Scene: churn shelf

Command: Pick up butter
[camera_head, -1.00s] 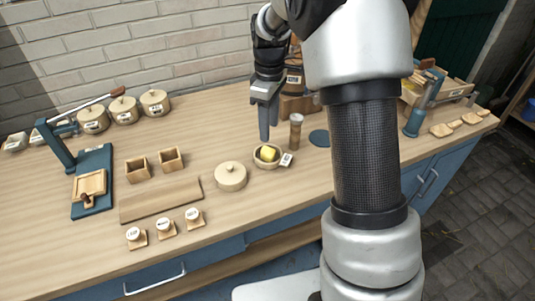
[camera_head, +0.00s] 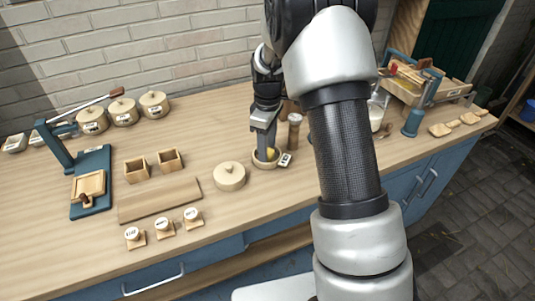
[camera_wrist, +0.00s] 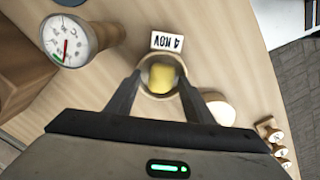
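The butter (camera_head: 270,154) is a small yellow block in a round wooden bowl (camera_head: 265,164) on the counter. In the wrist view the butter (camera_wrist: 161,77) lies inside the bowl (camera_wrist: 146,84), between and beyond my two spread fingers. My gripper (camera_head: 263,155) points down at the bowl in the head view and hides part of the butter. In the wrist view my gripper (camera_wrist: 158,88) is open, with a finger on each side of the butter. I cannot tell whether the fingertips touch the bowl or the butter.
A dated card (camera_wrist: 167,42) stands beside the bowl. A dial thermometer (camera_wrist: 69,39) is close by. A round lidded pot (camera_head: 230,177) sits left of the bowl. A wooden board (camera_head: 160,199) and two small boxes (camera_head: 170,160) lie further left.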

